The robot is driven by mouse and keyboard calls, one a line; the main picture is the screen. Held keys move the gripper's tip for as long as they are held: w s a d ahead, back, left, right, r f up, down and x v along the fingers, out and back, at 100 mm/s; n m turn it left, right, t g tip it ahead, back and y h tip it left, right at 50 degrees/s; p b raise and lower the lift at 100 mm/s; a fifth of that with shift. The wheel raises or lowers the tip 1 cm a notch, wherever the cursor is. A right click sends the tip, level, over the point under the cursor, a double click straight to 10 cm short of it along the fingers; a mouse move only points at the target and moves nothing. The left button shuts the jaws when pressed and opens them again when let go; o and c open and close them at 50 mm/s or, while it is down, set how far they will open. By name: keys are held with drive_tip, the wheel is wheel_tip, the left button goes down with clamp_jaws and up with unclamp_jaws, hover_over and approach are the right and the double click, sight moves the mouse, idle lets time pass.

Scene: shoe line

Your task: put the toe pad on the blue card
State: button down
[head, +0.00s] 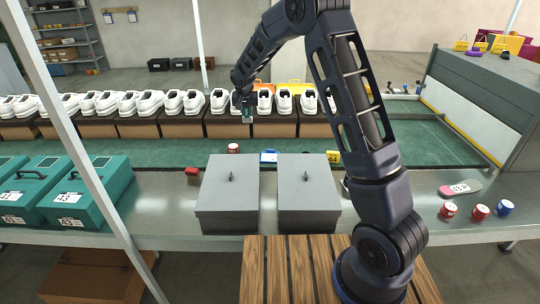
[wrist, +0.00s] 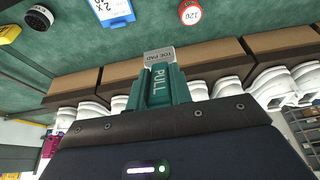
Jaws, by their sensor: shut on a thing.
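My gripper (head: 246,113) is over the back part of the green belt, in front of the row of white shoes. In the wrist view (wrist: 162,85) it is shut on the toe pad (wrist: 160,55), a small piece with a grey face lettered TOE PAD; a teal part lettered PULL is beside it. The pad is held clear of the belt. The blue card (head: 268,156), white with blue, lies on the belt behind the grey boxes, nearer to me than the gripper. It also shows at the top edge of the wrist view (wrist: 113,10), partly cut off.
A red-and-white round tin (head: 233,148) lies left of the card, and a yellow tag (head: 333,157) right of it. Two grey lidded boxes (head: 228,194) (head: 308,194) stand in front. White shoes (head: 190,101) on brown boxes line the back. Teal cases (head: 88,193) stand at left.

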drive_tip(key=s+d, duration=0.3)
drive_tip(key=d, duration=0.8)
wheel_tip(320, 180, down, 20)
drive_tip(key=shift+s+f, duration=0.1)
drive_tip(key=shift+s, duration=0.05)
drive_tip(key=shift+f, duration=0.1)
drive_tip(key=c, duration=1.3)
unclamp_jaws()
drive_tip(key=shift+o, duration=0.2)
